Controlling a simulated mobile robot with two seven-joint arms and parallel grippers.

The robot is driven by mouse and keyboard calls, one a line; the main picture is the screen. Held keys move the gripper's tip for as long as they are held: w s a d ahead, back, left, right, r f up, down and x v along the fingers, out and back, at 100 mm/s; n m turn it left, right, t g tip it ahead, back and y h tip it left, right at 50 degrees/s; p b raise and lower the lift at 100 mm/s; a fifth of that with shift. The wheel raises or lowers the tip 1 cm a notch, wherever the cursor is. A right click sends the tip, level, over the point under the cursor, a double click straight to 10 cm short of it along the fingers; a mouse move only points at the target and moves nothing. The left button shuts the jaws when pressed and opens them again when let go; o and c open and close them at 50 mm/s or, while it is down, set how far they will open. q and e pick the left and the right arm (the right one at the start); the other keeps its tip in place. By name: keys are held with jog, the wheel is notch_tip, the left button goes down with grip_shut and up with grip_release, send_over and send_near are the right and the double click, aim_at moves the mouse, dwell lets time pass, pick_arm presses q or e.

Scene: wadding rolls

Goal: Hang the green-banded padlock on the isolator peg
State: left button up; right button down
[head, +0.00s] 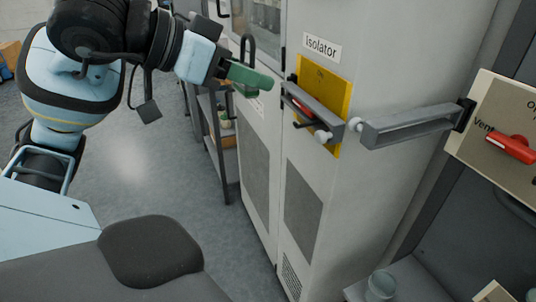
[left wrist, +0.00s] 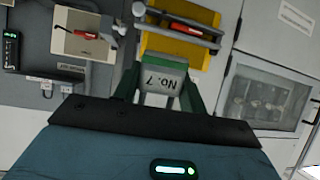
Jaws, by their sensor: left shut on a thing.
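My left gripper (head: 245,76) comes in from the upper left and is shut on the green-banded padlock (left wrist: 166,78). The padlock's grey body reads "No. 7" upside down in the left wrist view, between the dark green fingers. In the head view its dark shackle (head: 248,50) stands up above the fingers. The yellow isolator plate (head: 335,88) is on the cabinet front, to the right of the gripper and apart from it. It carries a red handle, a grey bar (head: 318,112) and a pale round end (head: 322,136). My right gripper is not in view.
Right of the isolator, a similar grey arm (head: 410,126) with a pale round end juts out from the vent panel (head: 490,125), which has a red handle. A shelf rack (head: 228,165) stands left of the cabinet. A small cup (head: 382,284) sits low at right.

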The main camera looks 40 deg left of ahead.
pick_arm(q)
notch_tip(320, 180, down, 14)
jog(key=m+g+b, duration=0.1)
jog(key=b, duration=0.9)
jog(key=shift+w+a+r+h, duration=0.2)
jog(key=shift+w+h, duration=0.1)
jog(key=shift+h, duration=0.1)
jog(key=shift+r, duration=0.1)
jog(key=shift+d, duration=0.1)
jog(key=w+d+f+p, duration=0.1)
jog(key=w+d+p, duration=0.2)
jog(key=w+p, duration=0.3)
jog(key=shift+w+d+f+p, duration=0.3)
jog(key=shift+w+d+f, duration=0.05)
jog(key=shift+w, duration=1.2)
